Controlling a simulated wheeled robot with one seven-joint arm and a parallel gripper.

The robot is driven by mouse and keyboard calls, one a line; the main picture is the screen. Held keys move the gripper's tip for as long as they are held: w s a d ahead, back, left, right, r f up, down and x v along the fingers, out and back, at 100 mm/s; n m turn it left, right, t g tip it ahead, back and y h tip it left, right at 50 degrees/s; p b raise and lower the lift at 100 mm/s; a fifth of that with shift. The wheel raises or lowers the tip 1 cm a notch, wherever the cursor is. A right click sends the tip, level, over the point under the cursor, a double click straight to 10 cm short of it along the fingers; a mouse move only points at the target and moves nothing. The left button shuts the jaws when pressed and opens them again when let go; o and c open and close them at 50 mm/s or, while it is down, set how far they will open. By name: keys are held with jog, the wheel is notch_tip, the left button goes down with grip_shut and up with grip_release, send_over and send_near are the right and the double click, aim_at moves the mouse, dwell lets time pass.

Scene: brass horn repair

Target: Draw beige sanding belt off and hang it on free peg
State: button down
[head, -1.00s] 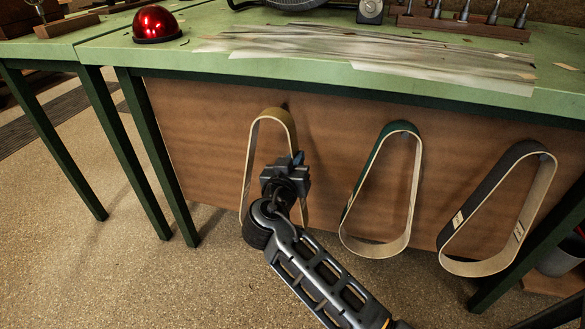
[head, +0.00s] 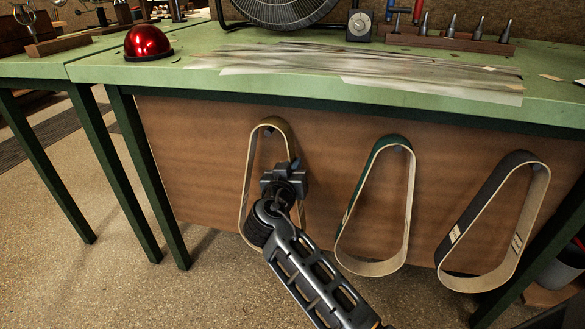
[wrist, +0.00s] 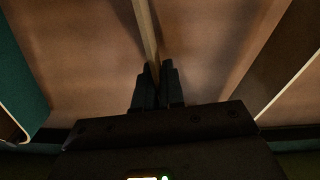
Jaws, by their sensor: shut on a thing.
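The beige sanding belt (head: 272,122) hangs as a long loop on the brown panel under the green bench, at the left of three belts. My gripper (head: 287,174) is at the loop's right-hand side and covers part of it in the head view. In the wrist view the fingers of my gripper (wrist: 157,82) are shut on the narrow strip of the beige belt (wrist: 146,28). The belt's top still lies up against the panel, around its peg as far as I can tell. I cannot make out a free peg in either view.
A green-backed belt (head: 375,158) and a dark grey belt (head: 487,192) hang to the right. The bench top (head: 200,78) overhangs the panel (head: 190,150). Paper strips (head: 370,68) and a red dome (head: 147,41) lie on it. Dark green legs (head: 150,190) stand at the left.

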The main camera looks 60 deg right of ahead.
jog(key=shift+f+b, duration=0.5)
jog(key=shift+b, duration=0.25)
dwell(0.4)
jog(key=c, duration=1.2)
grip_release()
jog(key=shift+c, duration=0.2)
jog(key=shift+a, duration=0.15)
jog(key=v, duration=0.7)
jog(key=shift+s+a, duration=0.2)
jog(key=shift+a, duration=0.15)
dwell(0.8)
